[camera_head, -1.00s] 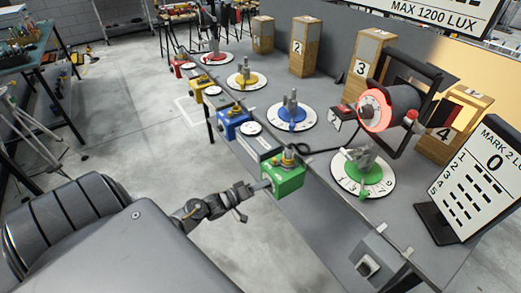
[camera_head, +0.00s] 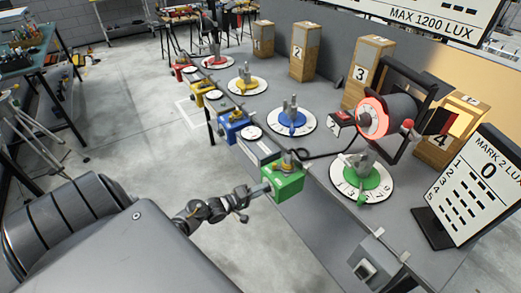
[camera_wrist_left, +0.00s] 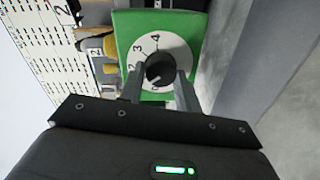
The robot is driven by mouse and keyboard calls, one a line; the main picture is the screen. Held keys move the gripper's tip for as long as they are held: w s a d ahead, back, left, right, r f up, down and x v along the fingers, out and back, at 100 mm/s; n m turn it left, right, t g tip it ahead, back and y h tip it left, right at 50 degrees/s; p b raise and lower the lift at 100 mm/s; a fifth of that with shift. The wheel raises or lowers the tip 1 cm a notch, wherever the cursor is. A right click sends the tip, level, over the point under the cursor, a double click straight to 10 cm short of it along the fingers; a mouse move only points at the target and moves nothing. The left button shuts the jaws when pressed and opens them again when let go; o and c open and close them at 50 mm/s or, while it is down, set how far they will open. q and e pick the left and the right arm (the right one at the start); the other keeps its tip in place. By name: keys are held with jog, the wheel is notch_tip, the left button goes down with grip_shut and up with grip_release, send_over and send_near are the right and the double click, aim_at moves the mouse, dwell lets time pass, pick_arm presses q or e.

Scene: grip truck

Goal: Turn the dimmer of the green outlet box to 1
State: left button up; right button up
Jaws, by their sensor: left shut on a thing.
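The green outlet box (camera_head: 286,183) is at the near edge of the table, in the middle of the head view. In the left wrist view the green box (camera_wrist_left: 124,25) shows its face with a white round dial (camera_wrist_left: 146,50) marked with numbers. A black dimmer knob (camera_wrist_left: 160,66) is at the dial's centre. My left gripper (camera_wrist_left: 161,82) is shut on the knob, with a finger on either side of it. In the head view my left gripper (camera_head: 262,189) reaches the box from the left. The knob's pointer setting is hard to read. My right gripper is not in view.
Blue (camera_head: 237,126), yellow (camera_head: 203,96) and red (camera_head: 182,71) boxes line the same edge. A green-based stand on a numbered disc (camera_head: 347,180), a lamp with a glowing red ring (camera_head: 372,117) and a sign showing 0 (camera_head: 476,190) are to the right.

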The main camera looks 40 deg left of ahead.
pick_arm(q)
jog(key=o, duration=1)
jog(key=shift+s, duration=0.1)
jog(key=b+v, duration=0.1)
jog(key=v, duration=0.9)
jog(key=shift+s+a, duration=0.15)
jog(key=shift+s, duration=0.2)
